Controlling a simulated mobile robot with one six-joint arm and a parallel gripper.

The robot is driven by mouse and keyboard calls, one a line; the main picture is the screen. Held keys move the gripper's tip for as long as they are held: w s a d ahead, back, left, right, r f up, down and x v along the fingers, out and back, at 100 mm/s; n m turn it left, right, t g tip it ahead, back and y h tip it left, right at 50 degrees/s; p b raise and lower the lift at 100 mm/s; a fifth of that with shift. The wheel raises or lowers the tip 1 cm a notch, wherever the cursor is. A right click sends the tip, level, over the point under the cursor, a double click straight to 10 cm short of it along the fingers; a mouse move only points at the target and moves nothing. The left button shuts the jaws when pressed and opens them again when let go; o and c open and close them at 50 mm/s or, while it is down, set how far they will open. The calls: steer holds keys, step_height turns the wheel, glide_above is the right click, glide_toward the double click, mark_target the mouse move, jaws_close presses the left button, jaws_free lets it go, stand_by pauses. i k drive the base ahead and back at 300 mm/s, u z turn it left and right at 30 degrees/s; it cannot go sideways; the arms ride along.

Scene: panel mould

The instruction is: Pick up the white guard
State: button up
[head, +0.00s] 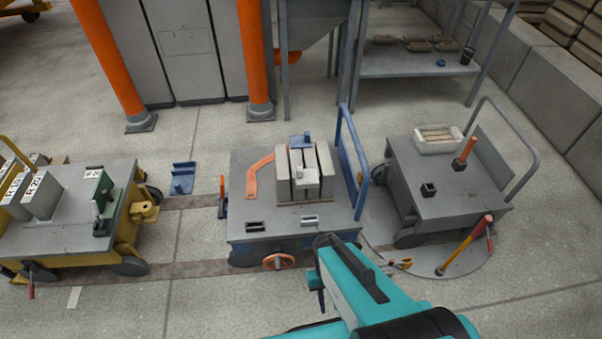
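The middle cart (240,213) carries a mould of upright pale panels (325,168) with dark gaps. A small white piece (307,178) sits against the front of the panels and looks most like the white guard. A second small white bracket (310,220) lies on the cart's front edge, so I cannot tell for sure which is the guard. My teal arm reaches in from the lower right. My gripper (325,241) is at its dark far end, just in front of the cart's front edge, apart from both white pieces. Its fingers are too small and dark to read.
An orange bent part (258,177) and a dark slotted block (255,226) lie on the middle cart. A blue piece (301,142) tops the panels. A blue handrail (352,160) stands at the right. Carts stand left (65,232) and right (450,203), with floor between.

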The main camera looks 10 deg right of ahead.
mark_target(305, 178)
steer(key=z, duration=0.1)
steer(key=i, duration=0.1)
steer(key=u, duration=0.2)
steer(key=k, duration=0.75)
steer(key=u, duration=0.6)
steer(key=k, duration=0.6)
steer(key=u, duration=0.45)
steer(key=i, duration=1)
steer(key=u, duration=0.45)
